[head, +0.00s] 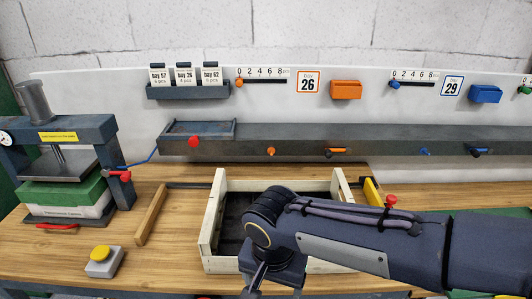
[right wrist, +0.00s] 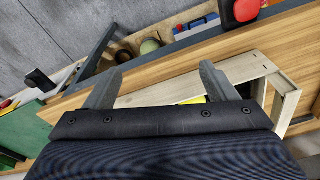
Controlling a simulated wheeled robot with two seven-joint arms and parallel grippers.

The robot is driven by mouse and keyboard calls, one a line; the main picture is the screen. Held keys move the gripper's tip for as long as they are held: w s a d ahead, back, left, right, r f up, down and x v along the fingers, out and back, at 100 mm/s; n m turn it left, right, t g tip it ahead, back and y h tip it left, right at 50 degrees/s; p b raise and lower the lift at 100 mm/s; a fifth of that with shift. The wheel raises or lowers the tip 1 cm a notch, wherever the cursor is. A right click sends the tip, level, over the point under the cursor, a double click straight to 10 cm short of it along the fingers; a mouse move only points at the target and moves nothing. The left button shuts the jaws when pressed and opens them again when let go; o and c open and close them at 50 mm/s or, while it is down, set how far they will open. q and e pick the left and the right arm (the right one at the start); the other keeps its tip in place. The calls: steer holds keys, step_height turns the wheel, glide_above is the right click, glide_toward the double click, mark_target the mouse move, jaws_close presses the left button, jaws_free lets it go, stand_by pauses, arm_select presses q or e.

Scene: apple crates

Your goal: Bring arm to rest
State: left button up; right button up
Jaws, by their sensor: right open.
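My right arm comes in from the right of the head view and reaches across the open wooden crate (head: 210,215). My right gripper (head: 276,288) points down at the crate's front edge, partly cut off by the bottom of the picture. In the right wrist view my right gripper's fingers (right wrist: 160,84) stand wide apart, with nothing between them. The pale crate (right wrist: 245,68) shows beyond and beside the fingers. The crate's dark floor looks empty where it shows; my arm hides much of it. My left gripper is not in view.
A press (head: 60,165) stands at the left, with a yellow button box (head: 104,262) in front. A dark rail (head: 350,140) runs along the back, below calendar cards (head: 184,76), an orange bin (head: 345,90) and a blue bin (head: 485,94).

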steer(key=s+d+n+t+y, duration=0.1)
steer(key=s+d+t+y, duration=0.1)
steer(key=s+d, duration=0.3)
steer(key=s+d+n+t+y+p, duration=0.1)
steer(key=s+d, duration=0.4)
steer(key=d, duration=0.9)
steer(key=shift+s+d+r+t+y, duration=0.2)
steer(key=shift+r+t+y, duration=0.2)
steer(key=shift+t, duration=0.3)
